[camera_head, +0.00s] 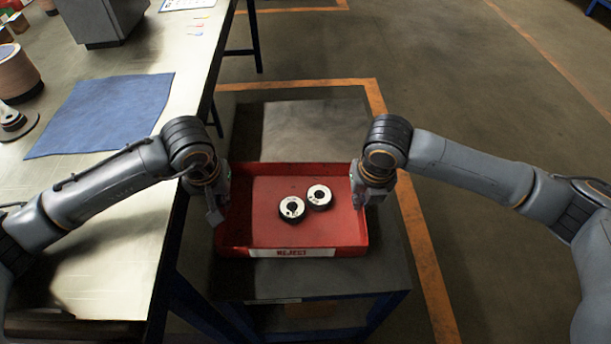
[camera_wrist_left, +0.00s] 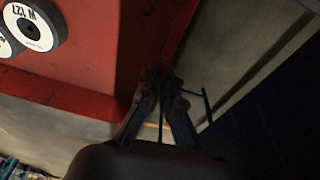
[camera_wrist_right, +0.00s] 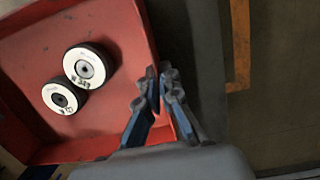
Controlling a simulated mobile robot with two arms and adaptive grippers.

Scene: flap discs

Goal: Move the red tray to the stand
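The red tray (camera_head: 340,232) has a white REJECT label on its near wall and holds two flap discs (camera_head: 292,208) (camera_head: 319,196) side by side. It is over a low grey stand (camera_head: 310,118) with blue legs; I cannot tell whether it rests on it or is slightly raised. My left gripper (camera_head: 216,210) is shut on the tray's left wall, and its fingers show close together in the left wrist view (camera_wrist_left: 158,78). My right gripper (camera_head: 361,198) is shut on the right wall, also seen in the right wrist view (camera_wrist_right: 158,82).
A metal workbench (camera_head: 110,255) stands close on the left, bearing a blue cloth (camera_head: 105,112), a spool (camera_head: 16,74) and a grey box (camera_head: 98,20). Orange floor lines (camera_head: 420,245) run around the stand. The floor to the right is clear.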

